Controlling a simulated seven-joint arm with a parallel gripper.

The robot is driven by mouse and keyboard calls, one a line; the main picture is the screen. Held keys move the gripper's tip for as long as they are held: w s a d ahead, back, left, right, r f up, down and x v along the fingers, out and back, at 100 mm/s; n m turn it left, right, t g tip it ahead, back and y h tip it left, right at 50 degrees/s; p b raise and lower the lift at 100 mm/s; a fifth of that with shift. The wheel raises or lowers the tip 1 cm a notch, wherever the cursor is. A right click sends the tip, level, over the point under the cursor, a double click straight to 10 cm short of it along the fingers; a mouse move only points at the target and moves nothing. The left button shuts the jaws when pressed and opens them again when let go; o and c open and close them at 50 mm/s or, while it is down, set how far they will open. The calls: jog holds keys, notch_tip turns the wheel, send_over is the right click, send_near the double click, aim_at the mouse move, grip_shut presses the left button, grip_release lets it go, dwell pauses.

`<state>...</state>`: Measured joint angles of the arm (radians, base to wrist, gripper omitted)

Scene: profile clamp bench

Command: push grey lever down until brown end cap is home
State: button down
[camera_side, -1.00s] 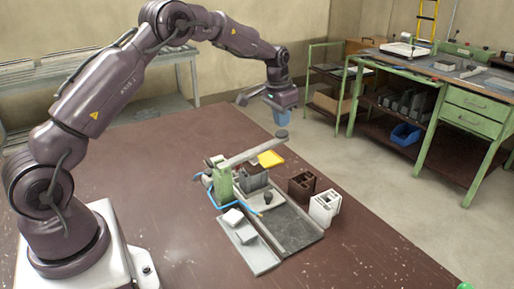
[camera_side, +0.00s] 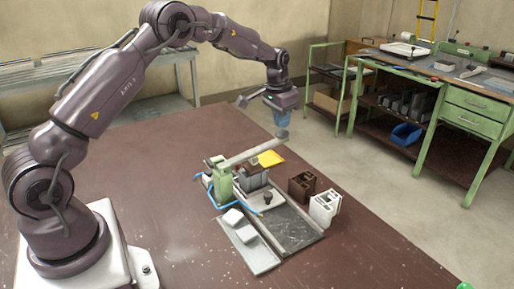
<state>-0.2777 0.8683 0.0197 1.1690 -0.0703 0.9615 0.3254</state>
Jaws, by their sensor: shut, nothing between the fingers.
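The grey lever (camera_side: 252,152) slopes up to the right from the green clamp post (camera_side: 222,182) to a round dark knob (camera_side: 282,134). My gripper (camera_side: 282,122) is shut and empty, its blue fingertips pointing down just above the knob. I cannot tell whether they touch it. Under the lever is a grey block (camera_side: 254,178) in the fixture, with a small brownish part near its top. A brown hollow block (camera_side: 301,186) stands to the right of the fixture. I cannot tell for certain which brown part is the end cap, or how it is seated.
A white hollow block (camera_side: 324,207) stands beside the brown one. A blue hose (camera_side: 228,207) curves around the post. Pale blocks (camera_side: 239,225) sit on the front plate. The brown table (camera_side: 130,180) is mostly clear to the left.

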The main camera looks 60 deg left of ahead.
aim_at(282, 133)
jog(key=shift+f, duration=2.05)
jog(key=shift+r, duration=4.35)
jog(key=s+f, duration=0.1)
jog(key=s+d+f+n, duration=0.1)
jog(key=s, duration=0.1)
jog(key=shift+g, duration=0.4)
jog(key=s+d+r+t, duration=0.1)
jog(key=s+d+r, duration=0.3)
jog(key=s, duration=0.6)
jog(key=s+d+r+t, duration=0.2)
jog(key=s+d+r, duration=0.3)
jog(key=s, duration=0.5)
jog(key=s+d+r+m+t, duration=0.1)
jog(key=s+d+r, duration=0.4)
jog(key=s, duration=0.5)
jog(key=shift+s+t, duration=0.25)
jog(key=shift+t, duration=0.05)
